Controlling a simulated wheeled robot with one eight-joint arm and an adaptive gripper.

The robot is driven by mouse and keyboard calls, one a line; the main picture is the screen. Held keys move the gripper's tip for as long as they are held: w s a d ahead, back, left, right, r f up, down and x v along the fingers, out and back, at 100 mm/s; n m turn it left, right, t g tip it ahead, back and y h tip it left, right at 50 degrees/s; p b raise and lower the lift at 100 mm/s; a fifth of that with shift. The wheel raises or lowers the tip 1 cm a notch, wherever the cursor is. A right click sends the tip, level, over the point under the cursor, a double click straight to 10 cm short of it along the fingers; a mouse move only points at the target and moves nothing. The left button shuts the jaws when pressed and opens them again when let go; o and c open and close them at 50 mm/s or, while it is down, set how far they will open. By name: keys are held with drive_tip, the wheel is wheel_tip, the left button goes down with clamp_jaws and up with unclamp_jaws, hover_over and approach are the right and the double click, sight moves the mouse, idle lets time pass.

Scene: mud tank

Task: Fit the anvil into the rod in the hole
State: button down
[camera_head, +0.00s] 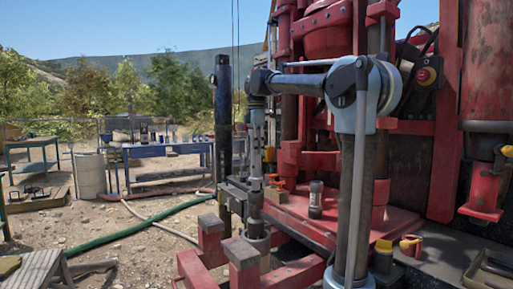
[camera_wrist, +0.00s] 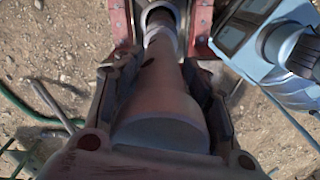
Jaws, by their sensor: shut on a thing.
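My gripper (camera_head: 255,192) points down beside the red rig. In the wrist view its two fingers (camera_wrist: 163,92) are shut on the anvil (camera_wrist: 166,112), a brownish-grey round piece with a wide end close to the camera. The anvil narrows away from the camera toward a pale ring-shaped rod top (camera_wrist: 161,14). In the head view the rod collar (camera_head: 257,239) stands between the red beams, directly below my gripper. The anvil's far end seems to meet the ring; I cannot tell how deep it sits. My gripper mostly hides the anvil in the head view.
Red beams with wooden blocks (camera_head: 243,252) flank the rod. A dark upright pole (camera_head: 223,130) stands close behind my gripper. A small dark cylinder (camera_head: 315,200) stands on the red deck (camera_head: 325,228). A blue workbench (camera_head: 165,152) and a green hose (camera_head: 130,230) lie farther left.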

sight(256, 158)
drive_tip(key=shift+f, duration=2.35)
drive_tip(key=c, duration=0.8)
unclamp_jaws()
wheel_tip(256, 158, up, 12)
